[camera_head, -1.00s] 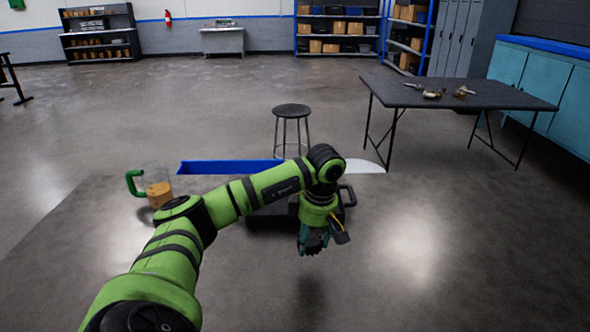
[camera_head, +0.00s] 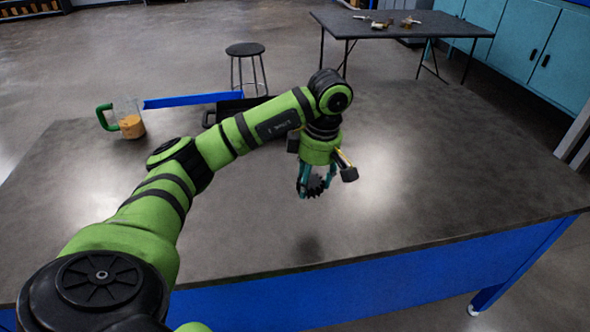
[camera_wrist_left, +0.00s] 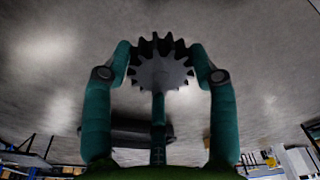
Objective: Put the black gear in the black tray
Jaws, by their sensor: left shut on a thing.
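My left gripper (camera_head: 314,190) is shut on the black gear (camera_head: 317,185) and holds it above the grey tabletop, with a shadow below it. In the left wrist view, the toothed gear (camera_wrist_left: 160,72) sits between the two teal fingers. The black tray (camera_head: 242,104) lies on the table behind my left forearm, which hides much of it. Its handle (camera_head: 208,117) shows left of the arm. The gripper is to the right of the tray and nearer the front edge, apart from it. My right gripper is not in view.
A clear jug with a green handle and orange contents (camera_head: 130,124) stands left of the tray. A long blue object (camera_head: 190,100) lies behind the tray. The tabletop (camera_head: 440,170) is clear on the right. A stool (camera_head: 245,52) stands beyond the table.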

